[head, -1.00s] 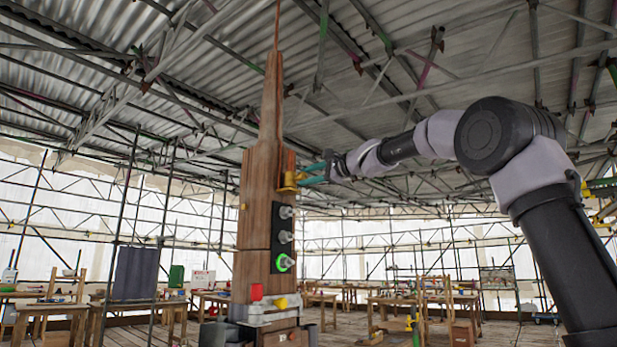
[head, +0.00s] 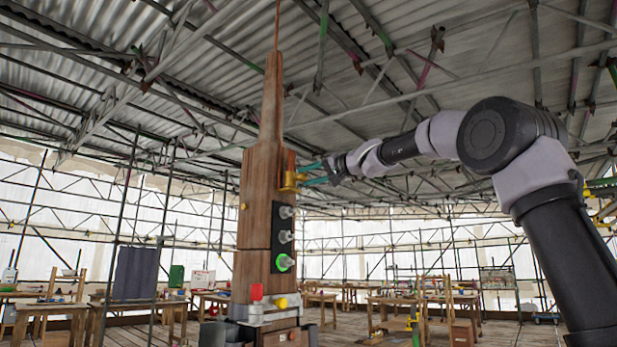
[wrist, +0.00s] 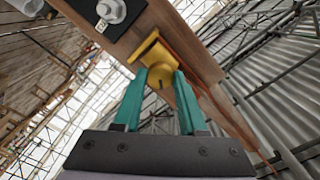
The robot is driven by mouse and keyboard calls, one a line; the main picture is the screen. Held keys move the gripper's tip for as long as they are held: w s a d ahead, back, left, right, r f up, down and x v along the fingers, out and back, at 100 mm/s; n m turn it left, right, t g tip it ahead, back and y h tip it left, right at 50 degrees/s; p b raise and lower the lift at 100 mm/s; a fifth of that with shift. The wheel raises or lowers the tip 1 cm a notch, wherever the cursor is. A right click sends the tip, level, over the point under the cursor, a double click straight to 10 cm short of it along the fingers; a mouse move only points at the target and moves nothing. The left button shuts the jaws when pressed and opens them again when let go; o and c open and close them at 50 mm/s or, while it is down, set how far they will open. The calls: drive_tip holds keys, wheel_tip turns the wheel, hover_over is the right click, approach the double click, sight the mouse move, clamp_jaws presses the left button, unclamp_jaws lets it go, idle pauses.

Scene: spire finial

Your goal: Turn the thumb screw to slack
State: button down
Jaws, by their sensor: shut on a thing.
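The wooden spire (head: 259,200) stands upright in the head view. A yellow brass fitting (head: 289,181), which looks like the thumb screw, sits on its right side near the shoulder. It also shows in the wrist view as a yellow plate with a rounded yellow knob (wrist: 166,73). My gripper (head: 312,174) reaches in from the right with teal fingers. In the wrist view my gripper (wrist: 160,82) has one finger on each side of the knob and is shut on it. The fingertips partly cover the knob's sides.
Below the fitting, a black panel (head: 276,225) carries several grey round knobs, the lowest one ringed in green light. A red block (head: 257,291) and a yellow knob (head: 281,302) sit at the spire's base. Worktables (head: 400,300) stand behind.

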drive_tip(key=n, duration=0.6)
drive_tip(key=shift+f+n, duration=0.2)
drive_tip(key=shift+n, duration=0.1)
idle(0.3)
drive_tip(key=shift+c, duration=2.3)
unclamp_jaws()
drive_tip(key=shift+r, duration=0.1)
drive_tip(key=v, duration=1)
drive_tip(key=shift+s+d, duration=0.25)
drive_tip(key=shift+d, duration=0.1)
